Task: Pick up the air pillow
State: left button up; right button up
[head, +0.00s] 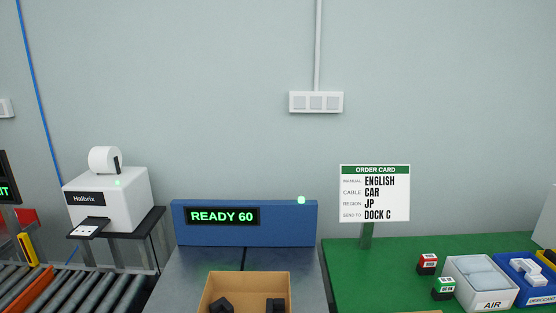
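Pale, translucent air pillows (474,271) lie in a white bin (493,297) labelled AIR, on the green table at the lower right of the head view. I cannot make out how many pillows are in the bin. Neither of my grippers shows in the head view.
A blue DESICCANT bin (534,289) stands right of the AIR bin; red (427,264) and green (444,287) labelled blocks stand left. An order card (375,193) rises from the green table (385,275). An open carton (246,281) holds dark parts. A roller conveyor (80,289) is left.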

aim_at(492, 280)
jog(key=z, duration=1.4)
jog(key=i+l+u, duration=0.2)
jog(key=l, duration=0.25)
jog(key=i, duration=0.05)
